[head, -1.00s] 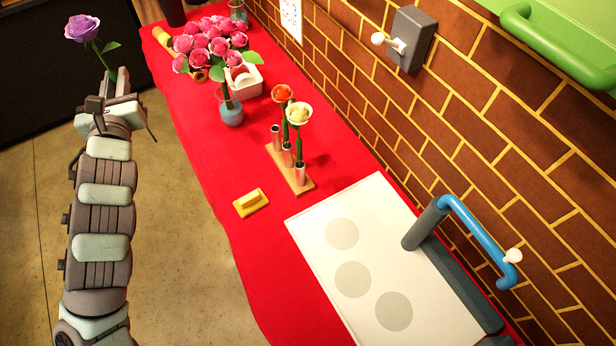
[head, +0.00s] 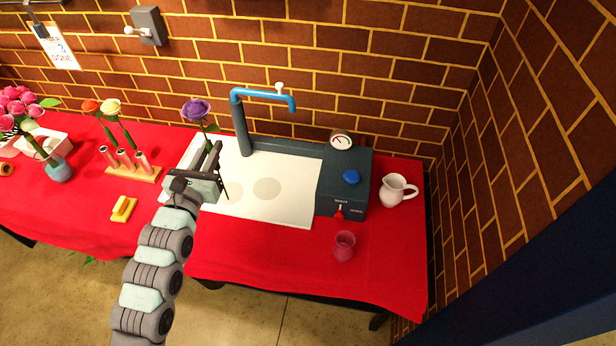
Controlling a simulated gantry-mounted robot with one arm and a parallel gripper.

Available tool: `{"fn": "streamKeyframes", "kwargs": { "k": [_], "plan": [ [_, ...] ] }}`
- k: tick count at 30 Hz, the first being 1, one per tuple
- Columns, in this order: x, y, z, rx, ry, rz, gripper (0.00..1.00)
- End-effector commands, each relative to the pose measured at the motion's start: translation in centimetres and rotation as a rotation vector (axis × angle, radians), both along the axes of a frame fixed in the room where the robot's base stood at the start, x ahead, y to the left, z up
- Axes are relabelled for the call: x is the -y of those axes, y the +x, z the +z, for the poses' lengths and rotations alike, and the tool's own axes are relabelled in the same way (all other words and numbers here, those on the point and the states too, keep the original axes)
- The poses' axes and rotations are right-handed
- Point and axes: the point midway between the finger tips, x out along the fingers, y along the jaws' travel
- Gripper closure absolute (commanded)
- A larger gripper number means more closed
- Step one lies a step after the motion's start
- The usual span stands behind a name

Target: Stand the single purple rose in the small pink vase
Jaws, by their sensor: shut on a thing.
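The purple rose (head: 197,110) is upright in my gripper (head: 213,165), its bloom above the jaws. My gripper is shut on its stem, over the left part of the white mat. Part of the stem is hidden behind the gripper. The small pink vase (head: 344,246) stands on the red cloth at the front right, well to the right of my gripper and apart from it. It looks empty, though its inside is too small to see clearly.
A dark station with a gauge and blue knob (head: 350,180) stands behind the pink vase. A blue pipe (head: 262,94) arches over the white mat (head: 290,195). A white pitcher (head: 397,190) is at right.

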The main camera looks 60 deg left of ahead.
Motion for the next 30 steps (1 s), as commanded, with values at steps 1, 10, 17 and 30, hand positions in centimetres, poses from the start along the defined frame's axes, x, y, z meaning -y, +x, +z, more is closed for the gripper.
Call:
{"fn": "streamKeyframes", "kwargs": {
  "k": [1,10,17,30],
  "plan": [
    [0.9,1.7,-0.4,0.001,-0.006,-0.045,1.00],
    [5.5,8.8,-1.6,0.009,-0.004,-0.259,1.00],
    [11.5,15.4,-2.4,0.004,-0.002,-0.472,1.00],
    [22.8,24.1,-3.4,-0.004,-0.002,-0.757,1.00]
  ]
}}
